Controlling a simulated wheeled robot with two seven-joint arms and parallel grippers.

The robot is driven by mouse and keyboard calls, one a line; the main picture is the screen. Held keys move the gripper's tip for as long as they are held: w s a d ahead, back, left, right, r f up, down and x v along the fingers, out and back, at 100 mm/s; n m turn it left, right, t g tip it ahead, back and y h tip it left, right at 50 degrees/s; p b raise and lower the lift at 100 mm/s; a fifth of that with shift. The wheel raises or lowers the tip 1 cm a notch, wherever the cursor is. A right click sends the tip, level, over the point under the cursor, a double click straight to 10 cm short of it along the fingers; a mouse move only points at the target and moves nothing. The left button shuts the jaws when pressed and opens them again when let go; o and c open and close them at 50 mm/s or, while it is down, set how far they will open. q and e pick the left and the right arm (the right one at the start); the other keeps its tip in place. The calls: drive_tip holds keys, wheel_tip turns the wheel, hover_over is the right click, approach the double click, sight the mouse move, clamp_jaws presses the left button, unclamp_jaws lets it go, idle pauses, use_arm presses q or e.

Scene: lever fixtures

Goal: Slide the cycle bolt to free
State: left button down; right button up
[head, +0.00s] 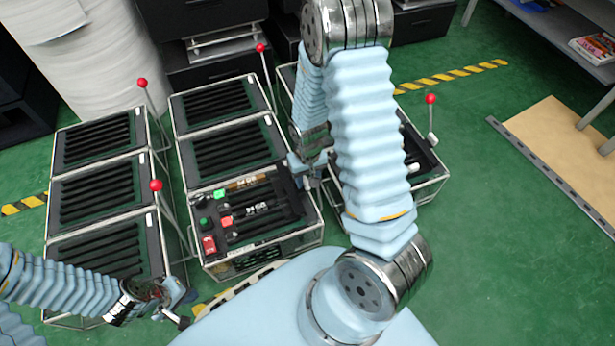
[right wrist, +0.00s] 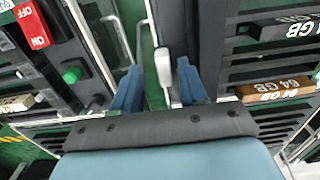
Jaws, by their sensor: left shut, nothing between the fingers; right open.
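No label reading "cycle" is legible, so I cannot tell which part is the cycle bolt. In the right wrist view a pale grey handle (right wrist: 163,72) stands between the fingertips of my open right gripper (right wrist: 160,88); I cannot tell whether they touch it. In the head view my right gripper (head: 309,165) is at the gap between the middle and right fixtures, partly hidden by my arm. My left gripper (head: 178,307) is shut and empty beside the front of the left fixture (head: 100,240).
The middle fixture carries a red switch (head: 209,244), a green knob (head: 204,222) and a brown 64 GB block (right wrist: 275,90). Red-ball levers (head: 156,185) rise beside the fixtures, one of them at the right (head: 431,98). Green floor (head: 490,200) is open at the right.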

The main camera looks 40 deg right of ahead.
sight(307, 180)
use_arm(q)
drive_tip(key=p+v, duration=0.1)
drive_tip(key=p, duration=0.1)
drive_tip(key=p+v, duration=0.1)
drive_tip(key=v, duration=0.1)
drive_tip(key=shift+w+d+r+p, duration=0.15)
drive_tip(key=shift+d+r+p, duration=0.1)
drive_tip(key=shift+r+p, duration=0.15)
use_arm(e)
wheel_tip(307, 180, up, 13)
use_arm(q)
drive_tip(key=shift+r, duration=0.1)
use_arm(e)
drive_tip(key=shift+r, duration=0.1)
